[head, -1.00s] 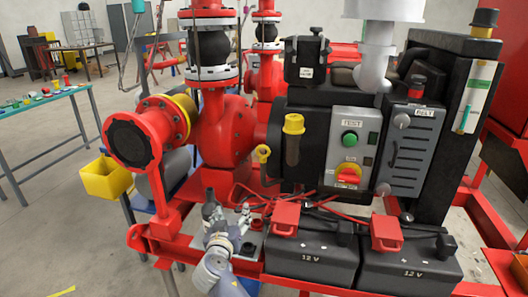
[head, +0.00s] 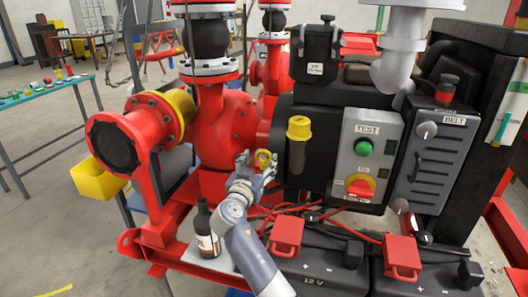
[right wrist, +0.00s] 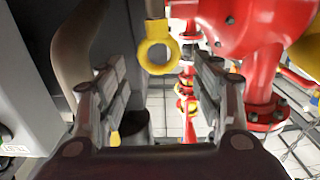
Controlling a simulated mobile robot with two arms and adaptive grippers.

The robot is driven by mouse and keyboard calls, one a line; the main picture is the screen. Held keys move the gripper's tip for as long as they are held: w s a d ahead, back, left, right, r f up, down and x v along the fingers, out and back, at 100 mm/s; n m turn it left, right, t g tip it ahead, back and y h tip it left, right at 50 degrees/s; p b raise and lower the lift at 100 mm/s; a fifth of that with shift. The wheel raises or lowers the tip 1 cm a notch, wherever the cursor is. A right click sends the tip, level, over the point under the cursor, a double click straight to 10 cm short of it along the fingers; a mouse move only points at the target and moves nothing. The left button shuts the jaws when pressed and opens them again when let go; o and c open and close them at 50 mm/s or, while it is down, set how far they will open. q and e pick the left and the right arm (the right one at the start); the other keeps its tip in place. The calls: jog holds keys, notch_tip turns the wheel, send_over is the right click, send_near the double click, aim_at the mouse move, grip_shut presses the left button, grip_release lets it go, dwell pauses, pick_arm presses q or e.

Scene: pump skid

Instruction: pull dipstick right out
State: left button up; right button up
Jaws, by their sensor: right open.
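The dipstick shows as a yellow ring handle (head: 262,154) at the left side of the black engine, beside the red pump. My right gripper (head: 256,167) is just in front of it and partly overlaps it in the head view. In the right wrist view the yellow ring (right wrist: 157,31) hangs ahead, between the directions of the two spread fingers (right wrist: 160,88). The fingers are open and nothing is between them. The ring looks a little beyond the fingertips; I cannot tell the exact gap. The dipstick's lower part is hidden. My left gripper is not in view.
A yellow-capped filler neck (head: 299,130) stands just right of the dipstick. A dark bottle (head: 206,232) stands on the skid left of my arm. Red cables and batteries (head: 313,268) lie below right. The red pump (head: 229,130) is close on the left.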

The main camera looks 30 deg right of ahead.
aim_at(264, 152)
jog(key=x, duration=0.5)
jog(key=shift+w+d+p, duration=0.1)
jog(key=shift+p, duration=0.2)
jog(key=shift+d+f, duration=0.1)
jog(key=shift+f, duration=0.05)
jog(key=shift+c, duration=1.3)
jog(key=c, duration=0.9)
grip_shut()
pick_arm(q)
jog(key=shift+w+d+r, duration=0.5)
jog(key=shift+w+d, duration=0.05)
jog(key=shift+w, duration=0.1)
pick_arm(e)
jog(key=shift+w+f, duration=0.1)
